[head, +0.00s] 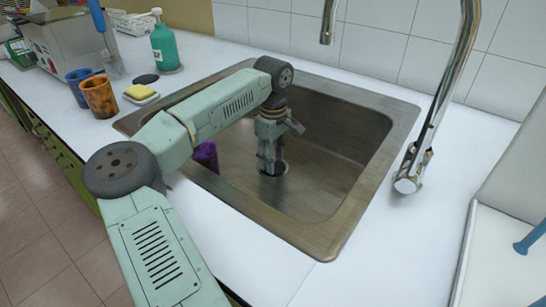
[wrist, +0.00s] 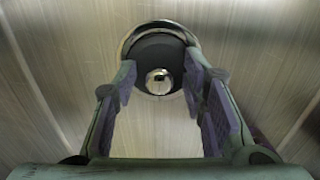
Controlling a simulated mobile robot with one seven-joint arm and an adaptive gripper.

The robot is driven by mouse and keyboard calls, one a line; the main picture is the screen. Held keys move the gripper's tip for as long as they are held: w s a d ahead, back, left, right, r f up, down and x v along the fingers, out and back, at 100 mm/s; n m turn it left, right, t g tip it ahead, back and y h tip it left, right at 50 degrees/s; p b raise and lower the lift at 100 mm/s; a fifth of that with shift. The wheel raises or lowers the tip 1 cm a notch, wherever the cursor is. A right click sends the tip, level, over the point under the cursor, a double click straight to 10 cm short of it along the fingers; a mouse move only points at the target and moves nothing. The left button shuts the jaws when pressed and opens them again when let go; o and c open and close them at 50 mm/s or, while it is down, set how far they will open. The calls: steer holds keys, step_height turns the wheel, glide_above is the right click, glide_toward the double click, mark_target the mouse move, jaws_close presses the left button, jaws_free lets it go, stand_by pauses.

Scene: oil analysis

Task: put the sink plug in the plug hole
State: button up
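The sink plug (wrist: 153,52) is a dark disc with a shiny metal knob (wrist: 159,81) at its centre. In the wrist view it lies within the bright metal ring of the plug hole (wrist: 128,42); I cannot tell how deep it sits. My gripper (wrist: 160,84) is open, with its purple-padded fingers on either side of the plug and clear gaps to the knob. In the head view my gripper (head: 270,168) points down into the steel sink (head: 335,150), at the plug hole (head: 282,169). The gripper mostly hides the plug there.
A purple cup (head: 206,155) is at the sink's left side, partly behind my arm. A tap (head: 430,130) stands right of the sink. The sink's right side is clear.

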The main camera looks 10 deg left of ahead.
step_height(320, 180, up, 12)
steer(key=shift+r+b, duration=0.15)
steer(key=shift+b, duration=0.15)
